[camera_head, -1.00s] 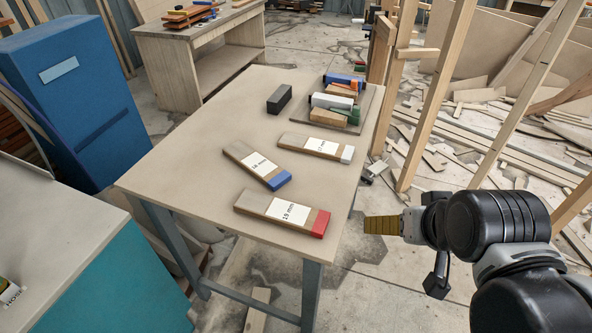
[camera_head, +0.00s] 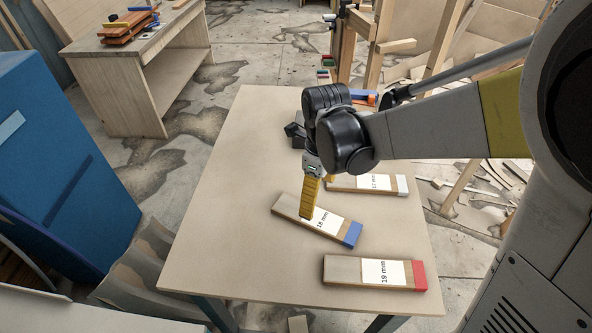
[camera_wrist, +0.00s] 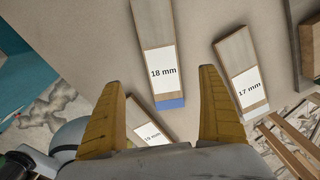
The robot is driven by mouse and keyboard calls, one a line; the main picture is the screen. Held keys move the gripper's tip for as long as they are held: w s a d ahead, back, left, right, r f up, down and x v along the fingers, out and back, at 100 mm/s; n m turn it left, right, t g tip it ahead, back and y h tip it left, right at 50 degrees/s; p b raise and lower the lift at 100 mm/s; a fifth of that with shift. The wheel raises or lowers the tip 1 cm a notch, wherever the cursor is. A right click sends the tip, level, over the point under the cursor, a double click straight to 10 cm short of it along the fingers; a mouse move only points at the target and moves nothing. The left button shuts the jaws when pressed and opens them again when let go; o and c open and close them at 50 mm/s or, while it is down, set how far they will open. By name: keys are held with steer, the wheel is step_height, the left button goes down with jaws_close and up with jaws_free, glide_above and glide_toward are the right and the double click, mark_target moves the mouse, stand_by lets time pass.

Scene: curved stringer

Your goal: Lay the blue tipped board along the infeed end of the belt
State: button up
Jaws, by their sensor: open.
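The blue tipped board (camera_head: 290,205) lies flat on the table (camera_head: 215,240), with a white "18 mm" label and its blue tip towards the lower right. My gripper (camera_head: 308,217) is above it in the head view, pointing down and overlapping its middle. In the wrist view my gripper (camera_wrist: 161,78) has its yellow fingers spread wide, with nothing between them in their grasp. The blue tipped board (camera_wrist: 152,30) shows ahead of the gap between them. How high the fingertips are above the board I cannot tell. I cannot make out a belt.
A red tipped "19 mm" board (camera_head: 342,268) lies nearer the table's front. A white tipped "17 mm" board (camera_head: 345,183) lies behind on the right. A black block (camera_head: 297,131) and coloured pieces are partly hidden behind my arm. The table's left side is clear. A blue cabinet (camera_head: 60,170) stands left.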

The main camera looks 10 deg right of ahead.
steer(key=b, duration=0.2)
glide_above(316, 216)
steer(key=f, duration=0.5)
steer(key=shift+s+d, duration=0.1)
steer(key=shift+s, duration=0.25)
steer(key=f, duration=0.1)
steer(key=f+b, duration=0.1)
steer(key=f, duration=0.1)
steer(key=f+b, duration=0.1)
steer(key=f, duration=0.1)
steer(key=shift+w+f, duration=0.25)
steer(key=shift+w, duration=0.05)
steer(key=shift+r, duration=0.1)
steer(key=c, duration=1.5)
